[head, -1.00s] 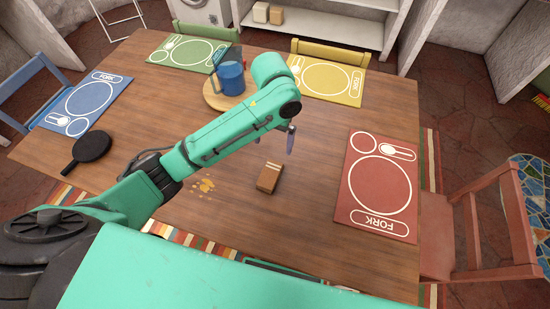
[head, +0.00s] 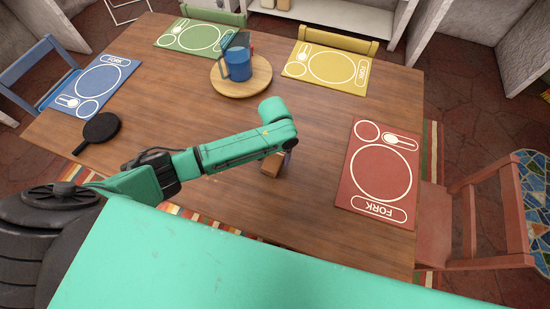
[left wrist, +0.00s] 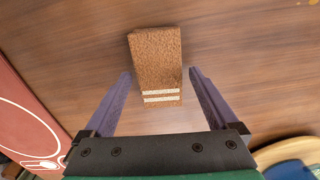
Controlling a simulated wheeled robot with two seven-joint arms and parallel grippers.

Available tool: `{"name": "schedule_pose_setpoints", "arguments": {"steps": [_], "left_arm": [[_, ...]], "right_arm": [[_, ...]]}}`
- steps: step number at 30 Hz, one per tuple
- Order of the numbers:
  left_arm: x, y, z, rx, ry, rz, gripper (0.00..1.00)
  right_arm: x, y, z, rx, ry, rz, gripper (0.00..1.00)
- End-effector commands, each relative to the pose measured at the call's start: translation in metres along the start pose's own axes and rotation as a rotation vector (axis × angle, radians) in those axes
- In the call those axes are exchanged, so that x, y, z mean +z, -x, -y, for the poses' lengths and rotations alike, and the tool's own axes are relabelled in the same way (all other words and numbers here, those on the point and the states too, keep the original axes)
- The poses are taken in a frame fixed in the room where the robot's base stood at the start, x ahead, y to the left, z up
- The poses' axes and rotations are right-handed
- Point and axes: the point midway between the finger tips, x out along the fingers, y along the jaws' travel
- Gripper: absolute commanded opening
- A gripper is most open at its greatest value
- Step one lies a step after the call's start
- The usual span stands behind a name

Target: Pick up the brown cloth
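The brown cloth (head: 271,168) is a small folded block on the wooden table, partly hidden behind the end of my left arm in the head view. In the left wrist view the cloth (left wrist: 156,57) shows whole, with two cream stripes across its near end. My left gripper (left wrist: 160,72) is open and points down at it. Its two purple-grey fingers appear on either side of the striped part, with nothing held. I cannot tell how far the fingertips are above the table. My right gripper is in neither view.
The table holds red (head: 355,188), yellow (head: 300,70), green (head: 170,40) and blue (head: 112,75) placemats. A blue pitcher (head: 237,66) stands on a round wooden board (head: 262,84). A black pan-like object (head: 101,128) lies at the left. Table around the cloth is clear.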

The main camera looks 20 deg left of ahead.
Motion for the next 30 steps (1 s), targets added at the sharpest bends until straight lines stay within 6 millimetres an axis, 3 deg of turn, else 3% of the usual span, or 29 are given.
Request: {"name": "schedule_pose_setpoints", "arguments": {"steps": [1,5,6,14,19,23,30], "left_arm": [[0.0,0.0,0.0,0.0,0.0,0.0,0.69],[0.0,0.0,0.0,0.0,0.0,0.0,0.2],[0.0,0.001,0.0,0.0,0.0,0.0,0.15],[0.0,0.003,0.0,0.001,0.0,-0.001,0.14],[-0.001,0.023,-0.001,0.003,-0.001,-0.003,0.14],[-0.002,0.063,-0.001,0.004,-0.001,-0.007,0.14],[-0.002,0.155,-0.001,0.003,-0.002,-0.008,0.14]], "right_arm": [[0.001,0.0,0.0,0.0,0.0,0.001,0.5],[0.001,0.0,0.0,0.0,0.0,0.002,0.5],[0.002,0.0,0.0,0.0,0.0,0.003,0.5],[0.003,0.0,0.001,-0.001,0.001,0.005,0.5],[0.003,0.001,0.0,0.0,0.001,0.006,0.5],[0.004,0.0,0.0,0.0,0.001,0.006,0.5],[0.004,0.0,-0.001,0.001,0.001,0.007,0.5]]}}
